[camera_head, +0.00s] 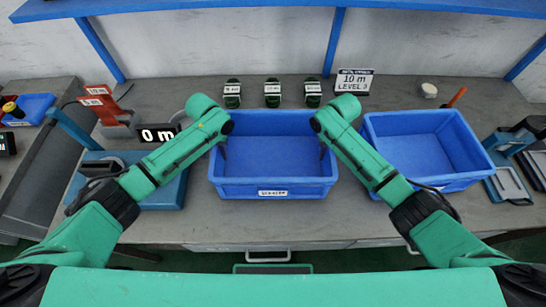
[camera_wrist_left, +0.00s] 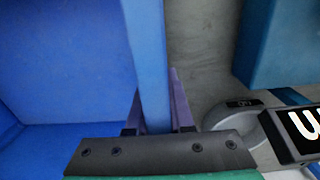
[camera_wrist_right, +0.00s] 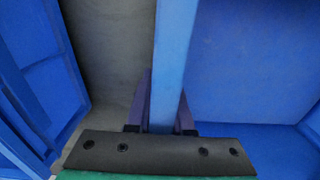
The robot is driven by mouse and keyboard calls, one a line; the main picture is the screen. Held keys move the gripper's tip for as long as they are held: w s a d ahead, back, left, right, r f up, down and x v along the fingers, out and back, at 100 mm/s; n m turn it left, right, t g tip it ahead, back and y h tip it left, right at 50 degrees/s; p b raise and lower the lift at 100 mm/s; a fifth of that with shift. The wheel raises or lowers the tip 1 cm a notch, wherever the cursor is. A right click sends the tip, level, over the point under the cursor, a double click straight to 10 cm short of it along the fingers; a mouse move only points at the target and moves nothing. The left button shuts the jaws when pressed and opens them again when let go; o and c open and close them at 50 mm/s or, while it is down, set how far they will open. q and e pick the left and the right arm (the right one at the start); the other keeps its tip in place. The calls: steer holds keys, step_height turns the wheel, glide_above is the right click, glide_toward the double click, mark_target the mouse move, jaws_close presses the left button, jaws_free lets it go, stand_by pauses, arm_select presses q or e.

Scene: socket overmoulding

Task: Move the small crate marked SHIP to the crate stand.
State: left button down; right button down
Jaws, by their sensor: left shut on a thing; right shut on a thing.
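A blue, open, empty crate (camera_head: 272,181) stands in the middle of the bench. The white label on its front wall is too small to read surely, so I cannot confirm it says SHIP. My left gripper (camera_head: 223,150) is shut on its left wall (camera_wrist_left: 146,50), one finger on each side. My right gripper (camera_head: 322,150) is shut on its right wall (camera_wrist_right: 175,60) in the same way. A second blue crate (camera_head: 430,184), also empty with a small label, stands to the right. I cannot surely make out the crate stand.
Several dark green-and-white items (camera_head: 272,93) stand in a row behind the middle crate. A sign (camera_head: 354,81) stands behind to the right. A display (camera_head: 159,133) and a teal-blue fixture (camera_head: 172,191) are left of the crate. A blue shelf (camera_head: 270,6) runs overhead.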

steer(key=shift+r, duration=0.1)
